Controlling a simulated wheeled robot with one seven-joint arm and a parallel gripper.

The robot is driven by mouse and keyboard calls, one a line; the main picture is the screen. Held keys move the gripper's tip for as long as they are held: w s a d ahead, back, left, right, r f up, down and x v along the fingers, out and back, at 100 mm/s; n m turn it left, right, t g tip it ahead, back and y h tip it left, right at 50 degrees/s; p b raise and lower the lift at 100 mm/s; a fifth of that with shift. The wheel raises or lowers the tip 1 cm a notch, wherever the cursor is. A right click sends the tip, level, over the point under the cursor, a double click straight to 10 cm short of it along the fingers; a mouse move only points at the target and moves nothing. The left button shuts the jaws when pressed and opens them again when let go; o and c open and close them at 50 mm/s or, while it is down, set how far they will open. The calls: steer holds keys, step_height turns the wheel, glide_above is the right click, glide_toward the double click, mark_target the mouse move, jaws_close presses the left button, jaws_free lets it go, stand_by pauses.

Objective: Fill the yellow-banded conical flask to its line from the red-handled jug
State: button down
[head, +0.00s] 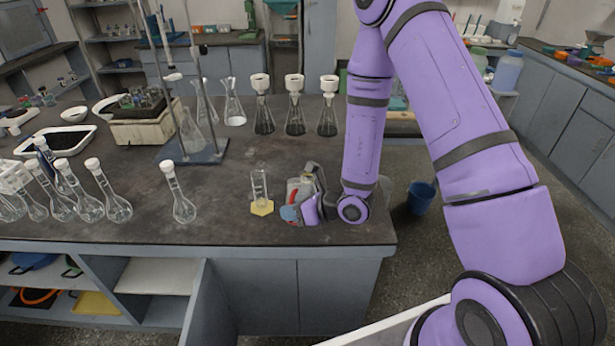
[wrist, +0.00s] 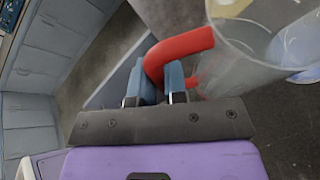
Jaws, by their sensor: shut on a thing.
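My gripper (wrist: 162,88) is shut on the red handle (wrist: 181,46) of a clear jug (wrist: 245,60). In the head view the gripper (head: 304,205) and jug (head: 296,187) are low over the bench near its front right edge, partly hiding each other. I cannot tell whether the jug touches the bench, or its fill level. Several conical flasks stand at the back of the bench, one open (head: 233,104) and others with white funnels (head: 295,112). I cannot make out a yellow band on any of them.
Several stoppered round flasks (head: 118,208) stand at the left front. A stand (head: 206,154) is behind. The bench (head: 225,225) is clear at front centre.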

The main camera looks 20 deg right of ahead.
steer(key=shift+s+a+f+n+t+h, duration=0.2)
steer(key=shift+s+f+n+t, duration=0.2)
steer(key=shift+f, duration=0.3)
steer(key=shift+s+a+f+n+t+h, duration=0.25)
steer(key=shift+f+n, duration=0.2)
steer(key=shift+f, duration=0.25)
steer(key=shift+s+a+f+n+t+h, duration=0.15)
steer(key=shift+s+a+f+n+t, duration=0.1)
steer(key=shift+s+f+n, duration=0.35)
steer(key=shift+w+f, duration=0.15)
steer(key=shift+w, duration=0.05)
